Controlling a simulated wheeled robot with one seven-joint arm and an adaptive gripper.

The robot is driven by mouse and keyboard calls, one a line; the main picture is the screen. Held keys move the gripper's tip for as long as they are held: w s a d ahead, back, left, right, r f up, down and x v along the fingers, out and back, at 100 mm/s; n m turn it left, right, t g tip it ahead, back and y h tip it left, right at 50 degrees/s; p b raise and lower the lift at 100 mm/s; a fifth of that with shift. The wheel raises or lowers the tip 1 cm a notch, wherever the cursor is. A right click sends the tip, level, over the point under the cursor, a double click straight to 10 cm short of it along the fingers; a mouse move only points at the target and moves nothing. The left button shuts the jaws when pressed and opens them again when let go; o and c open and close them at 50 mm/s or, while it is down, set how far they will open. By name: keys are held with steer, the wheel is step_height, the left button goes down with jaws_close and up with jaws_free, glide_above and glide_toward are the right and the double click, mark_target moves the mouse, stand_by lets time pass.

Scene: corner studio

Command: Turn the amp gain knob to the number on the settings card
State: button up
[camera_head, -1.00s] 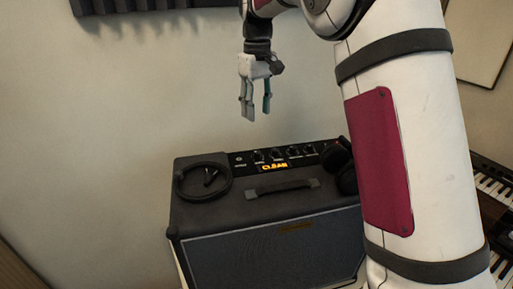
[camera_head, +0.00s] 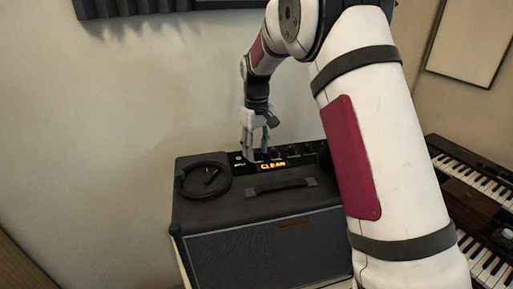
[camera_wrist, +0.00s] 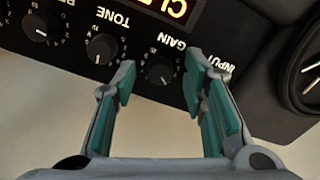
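The black amp (camera_head: 207,215) stands against the wall, with its control panel along the top rear edge. In the wrist view, the GAIN knob (camera_wrist: 160,73) is dark and round with a ring of small marks; I cannot read its setting. My gripper (camera_head: 257,151) points down at the panel. In the wrist view, my gripper (camera_wrist: 161,70) is open, with one teal-padded finger on each side of the GAIN knob. I cannot tell whether either finger touches it. No settings card is recognisable in these views.
The TONE knob (camera_wrist: 102,47) sits close beside the left finger. Another knob (camera_wrist: 36,27) lies beyond it. A lit display (camera_head: 273,165) reads CLEAN. Keyboards (camera_head: 475,172) stand at right.

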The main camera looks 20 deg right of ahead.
jaws_close()
steer(key=shift+m, duration=0.4)
steer(key=m+b, duration=0.1)
steer(key=m, duration=0.5)
steer(key=shift+m, duration=0.3)
steer(key=m, duration=0.4)
steer(key=shift+b, duration=0.3)
steer(key=shift+m, duration=2.1)
